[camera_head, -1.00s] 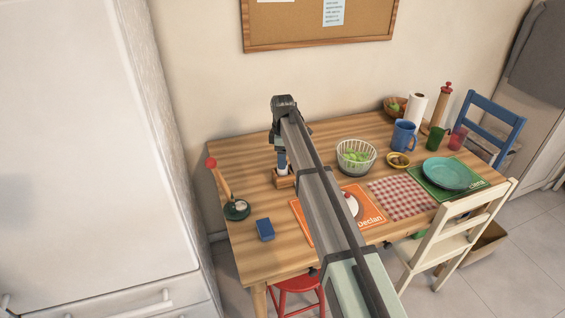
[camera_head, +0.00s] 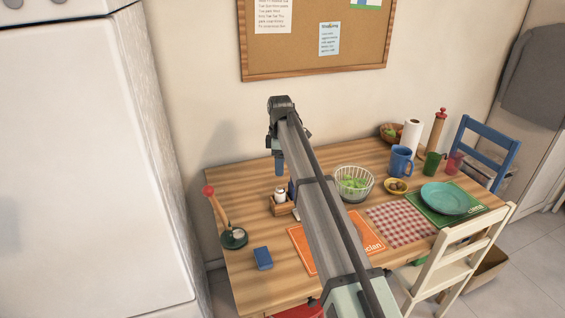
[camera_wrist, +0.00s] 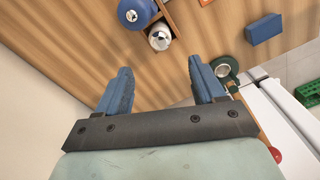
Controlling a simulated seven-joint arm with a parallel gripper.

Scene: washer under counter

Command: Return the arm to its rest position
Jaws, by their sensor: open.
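My arm reaches out over the wooden table (camera_head: 240,185) in the head view. My gripper (camera_head: 279,168) points down above the table's far left part, and its fingers show blue. In the wrist view my gripper (camera_wrist: 162,88) has its two blue fingers wide apart with nothing between them. A small wooden caddy (camera_head: 284,209) with a white-bodied shaker (camera_head: 281,193) stands below and near the gripper, apart from it. The wrist view shows the shaker (camera_wrist: 160,38) and a round blue top (camera_wrist: 134,12) in the caddy, beyond the fingertips.
A blue block (camera_head: 263,258) and a green round-based item with a red-knobbed handle (camera_head: 233,238) lie at left. An orange placemat (camera_head: 302,240), wire bowl (camera_head: 354,183), teal plate (camera_head: 445,198) and blue mug (camera_head: 401,160) are right. A tall white cabinet (camera_head: 90,150) stands left; a corkboard (camera_head: 315,40) hangs behind.

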